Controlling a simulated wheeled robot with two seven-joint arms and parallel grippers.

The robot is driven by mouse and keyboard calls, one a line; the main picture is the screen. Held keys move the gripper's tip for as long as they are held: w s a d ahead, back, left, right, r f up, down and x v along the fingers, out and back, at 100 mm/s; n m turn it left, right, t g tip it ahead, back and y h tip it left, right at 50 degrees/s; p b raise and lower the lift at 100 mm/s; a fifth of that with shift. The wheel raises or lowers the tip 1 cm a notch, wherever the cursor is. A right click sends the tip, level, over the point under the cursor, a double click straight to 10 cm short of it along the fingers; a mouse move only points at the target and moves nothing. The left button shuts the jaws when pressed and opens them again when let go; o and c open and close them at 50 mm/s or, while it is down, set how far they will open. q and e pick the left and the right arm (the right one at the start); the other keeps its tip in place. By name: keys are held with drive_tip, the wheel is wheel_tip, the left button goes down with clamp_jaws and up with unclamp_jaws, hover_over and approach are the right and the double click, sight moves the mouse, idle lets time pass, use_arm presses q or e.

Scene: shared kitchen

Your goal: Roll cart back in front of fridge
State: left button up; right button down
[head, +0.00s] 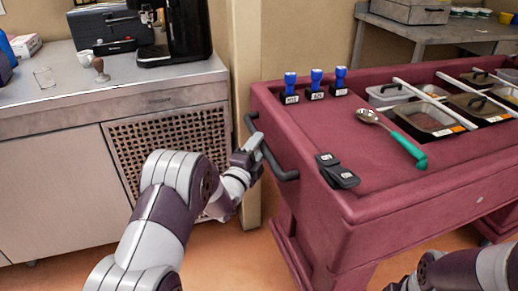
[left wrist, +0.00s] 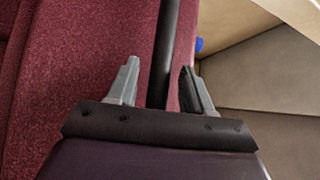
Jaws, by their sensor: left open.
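The dark red cart (head: 370,200) fills the right side of the head view. A black handle (head: 283,172) runs along its left end. My left gripper (head: 254,150) is at that handle, with its fingers open. In the left wrist view the handle (left wrist: 163,55) passes between the two open fingertips (left wrist: 158,85), and the cart's red side (left wrist: 75,70) lies to the left. I cannot tell whether a finger touches the handle. My right arm shows at the lower right of the head view, but its gripper is not clearly visible. The fridge is not recognisable in these views.
A counter (head: 90,90) with a coffee machine (head: 187,30) stands left. A wall edge is close behind the handle. Orange floor shows between counter and cart.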

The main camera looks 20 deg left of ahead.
use_arm(q)
drive_tip(key=shift+w+r, duration=0.1)
drive_tip(key=shift+w, duration=0.25)
drive_tip(key=shift+c, duration=0.4)
clamp_jaws()
idle(0.9)
